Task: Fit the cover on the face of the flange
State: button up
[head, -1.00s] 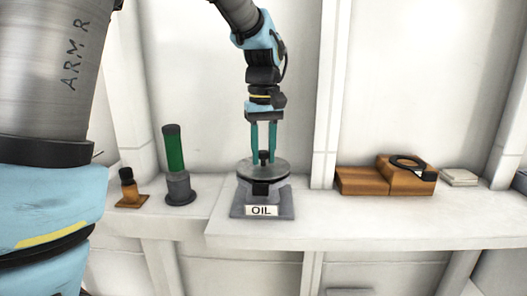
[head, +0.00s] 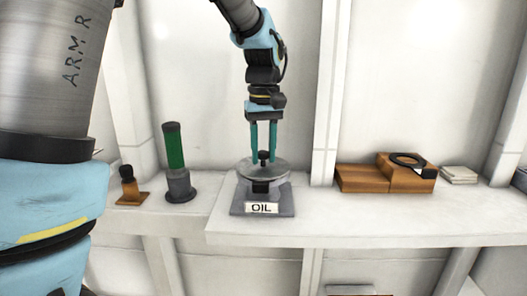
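The cover, a round grey disc (head: 280,172) with a black knob (head: 263,157) on top, lies roughly level on the dark grey flange stand (head: 280,198) labelled OIL. My gripper (head: 263,158) points straight down over it, one teal finger on each side of the knob. Narrow gaps seem to show between the fingers and the knob, so it looks open around the knob. The disc hides the flange face, and I cannot tell whether the cover is fully seated.
To the right, wooden blocks (head: 362,179) carry a black ring (head: 408,160), beside a pale stack (head: 459,175). The white shelf front (head: 380,220) is clear.

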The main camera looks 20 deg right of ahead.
jog(key=o, duration=0.5)
jog(key=shift+r, duration=0.1)
notch_tip(320, 180, up, 11)
jog(key=b, duration=0.2)
jog(key=shift+f, duration=0.2)
dwell(0.3)
jog(key=w+a+f, duration=0.2)
jog(key=a+f, duration=0.5)
jog(key=a, duration=0.1)
jog(key=w+a+f, duration=0.2)
jog(key=a+f, duration=0.4)
jog(key=a, duration=0.2)
jog(key=s+a+f, duration=0.4)
jog(key=a+f, duration=0.1)
jog(key=a, duration=0.2)
jog(key=s+a+f+t, duration=0.1)
jog(key=s+a+f, duration=0.2)
jog(key=a+f, duration=0.2)
jog(key=shift+s+a+f+t, duration=0.3)
jog(key=shift+s+a+f, duration=0.1)
jog(key=shift+a, duration=0.7)
